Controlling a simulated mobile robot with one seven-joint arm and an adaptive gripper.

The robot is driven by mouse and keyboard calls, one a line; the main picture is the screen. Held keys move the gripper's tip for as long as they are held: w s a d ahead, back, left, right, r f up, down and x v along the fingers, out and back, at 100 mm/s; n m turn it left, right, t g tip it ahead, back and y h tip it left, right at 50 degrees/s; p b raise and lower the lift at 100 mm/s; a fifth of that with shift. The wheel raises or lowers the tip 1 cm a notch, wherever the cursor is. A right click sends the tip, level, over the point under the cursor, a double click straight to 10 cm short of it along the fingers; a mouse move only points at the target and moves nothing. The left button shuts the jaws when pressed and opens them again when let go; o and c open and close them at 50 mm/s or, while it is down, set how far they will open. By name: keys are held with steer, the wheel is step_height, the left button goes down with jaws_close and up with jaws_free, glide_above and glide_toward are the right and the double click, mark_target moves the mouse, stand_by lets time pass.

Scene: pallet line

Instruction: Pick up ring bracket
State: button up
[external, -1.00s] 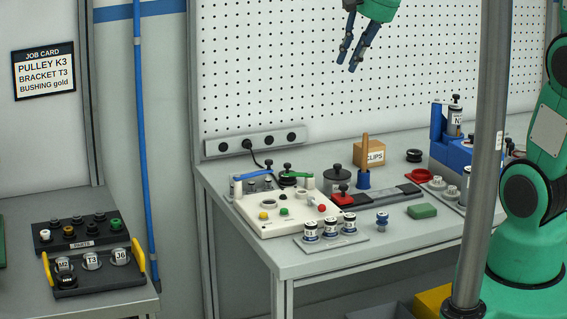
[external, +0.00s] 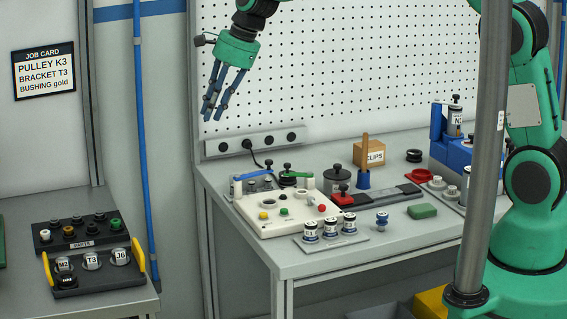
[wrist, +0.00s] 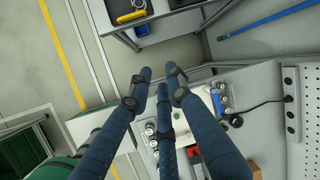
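Several labelled parts stand in the black tray (external: 100,283) with yellow handles on the left bench. Three are pale and round: M2 (external: 63,265), T3 (external: 91,260) in the middle, and J6 (external: 121,256). The job card (external: 43,71) reads BRACKET T3. A black part (external: 67,282) sits at the tray's front left. My gripper (external: 213,115) is open and empty in the air before the pegboard, above and right of this tray. In the wrist view its dark blue fingers (wrist: 160,80) are spread apart, and a yellow-handled tray (wrist: 130,16) shows at the top edge.
A black rack (external: 85,243) marked PARTS, with coloured bushings, stands behind the tray. The right workbench (external: 295,263) carries a white panel (external: 262,222), labelled cylinders (external: 330,226) and a CLIPS box (external: 369,154). A blue pole (external: 145,150) stands between the benches, with floor between them.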

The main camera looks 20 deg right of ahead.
steer(key=s+a+f+m+g+p, duration=0.1)
steer(key=a+f+m, duration=0.4)
steer(key=a+f, duration=1.4)
steer(key=shift+s+a+g+y+p, duration=0.2)
steer(key=shift+a+g+y+p, duration=0.1)
steer(key=shift+a+p, duration=0.35)
steer(key=shift+a+f, duration=0.1)
glide_above(120, 251)
steer(key=d, duration=0.3)
step_height(120, 251, down, 8)
steer(key=shift+a+r, duration=0.15)
steer(key=shift+r, duration=0.05)
steer(key=shift+b+x, duration=0.3)
steer(key=shift+x, duration=2.3)
jaws_close()
